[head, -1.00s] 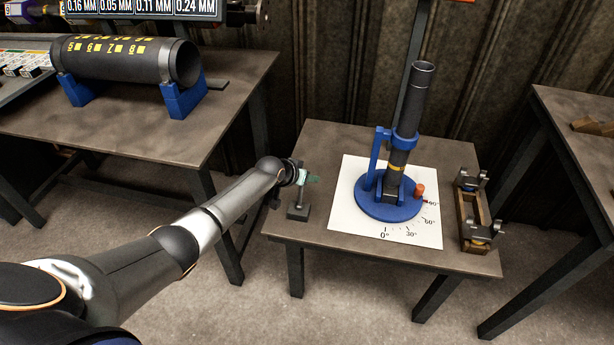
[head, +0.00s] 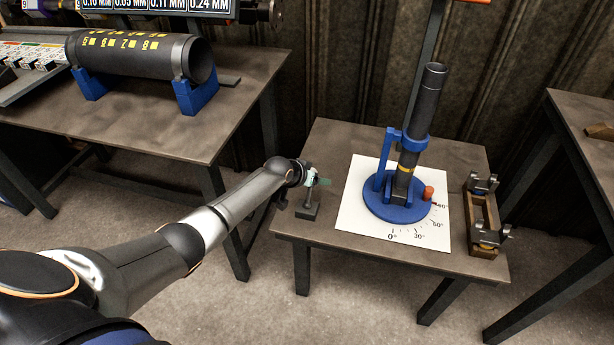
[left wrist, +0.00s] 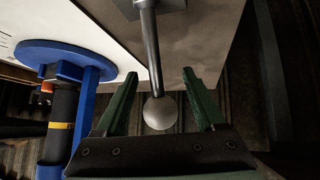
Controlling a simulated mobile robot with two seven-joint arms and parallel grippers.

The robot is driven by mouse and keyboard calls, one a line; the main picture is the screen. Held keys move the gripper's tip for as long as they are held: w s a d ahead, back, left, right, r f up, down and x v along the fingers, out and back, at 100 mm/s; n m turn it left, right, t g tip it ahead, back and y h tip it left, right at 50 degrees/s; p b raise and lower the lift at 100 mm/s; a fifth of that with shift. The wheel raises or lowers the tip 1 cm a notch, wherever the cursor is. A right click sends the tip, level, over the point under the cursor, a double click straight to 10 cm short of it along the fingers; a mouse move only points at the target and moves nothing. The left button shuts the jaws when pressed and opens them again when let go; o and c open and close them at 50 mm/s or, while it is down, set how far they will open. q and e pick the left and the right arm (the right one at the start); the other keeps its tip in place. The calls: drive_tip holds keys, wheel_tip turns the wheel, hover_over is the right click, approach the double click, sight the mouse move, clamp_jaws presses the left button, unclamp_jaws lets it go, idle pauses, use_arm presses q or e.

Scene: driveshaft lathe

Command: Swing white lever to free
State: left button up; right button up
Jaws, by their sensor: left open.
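The lever is a thin grey rod (left wrist: 150,45) with a pale round knob (left wrist: 160,112), rising from a small dark base (head: 307,210) at the table's left edge. My left gripper (head: 318,182) is at the top of this lever. In the left wrist view its green fingers (left wrist: 160,77) are open, one on each side of the rod and knob, with visible gaps. The knob appears between the fingers; I cannot tell whether anything touches. In the head view the gripper hides the knob. My right gripper is not in view.
A blue round fixture (head: 386,208) holding a dark upright tube (head: 425,105) stands on a white angle sheet (head: 351,218), right of the lever. A wooden bracket block (head: 485,222) is at the table's right. A left table (head: 140,130) carries a large dark cylinder (head: 130,55).

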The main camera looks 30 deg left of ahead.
use_arm(q)
drive_tip(key=p+v, duration=0.5)
drive_tip(key=v, duration=0.7)
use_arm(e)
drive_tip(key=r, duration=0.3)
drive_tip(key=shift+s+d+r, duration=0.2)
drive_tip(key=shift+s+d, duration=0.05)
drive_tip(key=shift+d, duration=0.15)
use_arm(q)
drive_tip(key=shift+a, duration=0.1)
drive_tip(key=shift+c, duration=0.3)
